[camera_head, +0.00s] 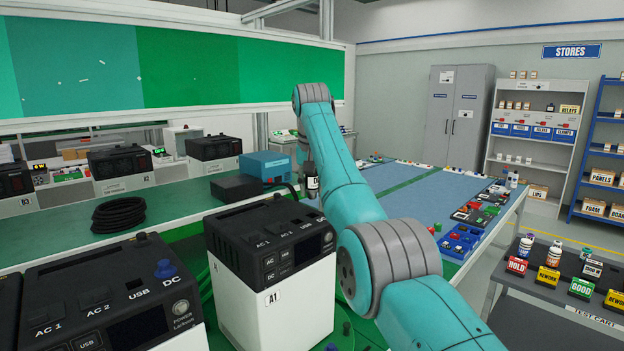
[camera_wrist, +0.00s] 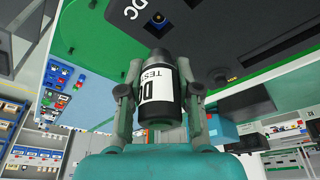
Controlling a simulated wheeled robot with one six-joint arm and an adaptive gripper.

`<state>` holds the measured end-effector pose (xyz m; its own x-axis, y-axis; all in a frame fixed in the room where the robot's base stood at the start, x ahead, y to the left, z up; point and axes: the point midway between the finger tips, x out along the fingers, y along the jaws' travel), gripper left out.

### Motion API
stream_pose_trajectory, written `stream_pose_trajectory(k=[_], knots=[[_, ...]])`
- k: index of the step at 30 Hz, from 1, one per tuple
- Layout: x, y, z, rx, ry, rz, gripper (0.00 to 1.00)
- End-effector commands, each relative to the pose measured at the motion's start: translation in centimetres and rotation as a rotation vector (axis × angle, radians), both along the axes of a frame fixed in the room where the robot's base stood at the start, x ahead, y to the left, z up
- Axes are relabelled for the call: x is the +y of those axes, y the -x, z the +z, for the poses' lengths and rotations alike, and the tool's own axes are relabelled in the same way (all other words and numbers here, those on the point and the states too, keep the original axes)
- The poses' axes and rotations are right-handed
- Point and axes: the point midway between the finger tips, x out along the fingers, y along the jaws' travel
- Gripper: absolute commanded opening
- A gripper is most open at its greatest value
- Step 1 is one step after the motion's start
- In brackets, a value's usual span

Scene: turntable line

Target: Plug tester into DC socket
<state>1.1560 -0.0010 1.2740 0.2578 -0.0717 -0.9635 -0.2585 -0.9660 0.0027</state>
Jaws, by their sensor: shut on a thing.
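My gripper (camera_wrist: 160,88) is shut on the tester (camera_wrist: 158,100), a black cylinder with a white label that reads DC. In the head view the tester (camera_head: 312,186) shows just left of my arm, beyond power station A1 (camera_head: 272,292); much of my gripper is hidden there. A1 is a white box with a black top marked AC 1, AC 2, USB and DC. The tester is apart from the socket.
Another power station (camera_head: 110,300) at the front left has a blue plug or cap (camera_head: 165,268) at its DC mark. More stations stand on the green bench behind, near a coiled black cable (camera_head: 118,214). A blue-topped table (camera_head: 400,188) and a test cart (camera_head: 560,302) lie to the right.

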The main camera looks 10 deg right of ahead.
Motion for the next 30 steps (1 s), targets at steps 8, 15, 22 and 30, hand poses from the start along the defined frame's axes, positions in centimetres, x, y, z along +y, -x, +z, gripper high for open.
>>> stream_pose_trajectory(k=[8, 15, 22, 30], knots=[[0.0, 0.0, -2.4, 0.001, 0.0, 0.0, 0.0], [0.0, 0.0, -3.6, 0.0, 0.0, 0.0, 0.0], [0.0, 0.0, -3.9, 0.0, 0.0, 0.0, 0.0], [0.0, 0.0, -3.9, 0.0, 0.0, 0.0, 0.0]])
